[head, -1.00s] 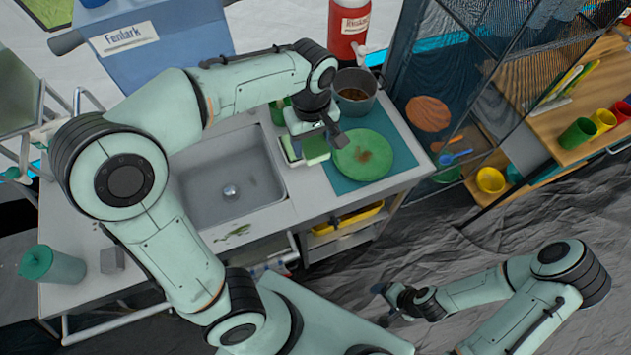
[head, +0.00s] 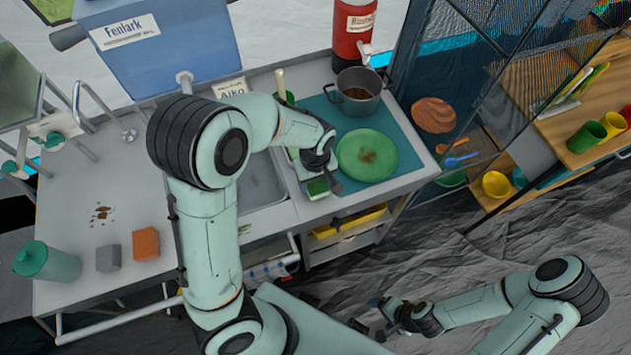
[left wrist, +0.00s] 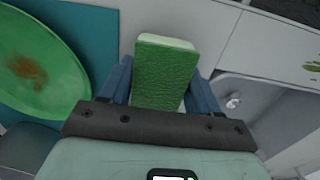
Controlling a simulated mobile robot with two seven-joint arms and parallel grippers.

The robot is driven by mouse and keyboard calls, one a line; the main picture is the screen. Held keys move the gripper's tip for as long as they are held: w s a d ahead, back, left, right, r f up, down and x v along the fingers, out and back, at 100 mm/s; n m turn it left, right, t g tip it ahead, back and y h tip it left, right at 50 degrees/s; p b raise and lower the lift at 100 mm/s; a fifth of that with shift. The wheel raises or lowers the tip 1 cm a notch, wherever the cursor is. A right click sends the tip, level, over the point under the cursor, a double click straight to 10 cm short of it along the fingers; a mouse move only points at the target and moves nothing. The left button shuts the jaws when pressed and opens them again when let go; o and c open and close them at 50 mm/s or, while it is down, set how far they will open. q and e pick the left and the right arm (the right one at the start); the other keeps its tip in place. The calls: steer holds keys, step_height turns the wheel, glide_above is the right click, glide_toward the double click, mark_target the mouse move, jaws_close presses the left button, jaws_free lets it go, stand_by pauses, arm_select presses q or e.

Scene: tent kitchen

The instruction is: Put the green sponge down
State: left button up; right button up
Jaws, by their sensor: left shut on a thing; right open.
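The green sponge (left wrist: 166,75) is held between the blue fingers of my left gripper (left wrist: 160,90) in the left wrist view. In the head view the sponge (head: 318,187) shows below the left gripper (head: 326,180), over the counter strip between the sink and the green plate (head: 367,156). I cannot tell whether the sponge touches the counter. My right gripper (head: 381,312) is open and empty, low over the dark floor, away from the counter.
The plate, with a brown stain, lies on a teal mat (head: 404,146) beside a pot (head: 357,91). The sink (head: 262,182) is partly hidden by my arm. An orange block (head: 146,243), a grey block (head: 108,258), a green pitcher (head: 48,262) and brown crumbs (head: 101,213) are on the left counter.

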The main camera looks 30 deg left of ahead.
arm_select(q)
steer(key=shift+f, duration=0.4)
arm_select(e)
steer(key=shift+s+f, duration=0.1)
arm_select(q)
steer(key=shift+f, duration=0.15)
arm_select(e)
steer(key=shift+f, duration=0.1)
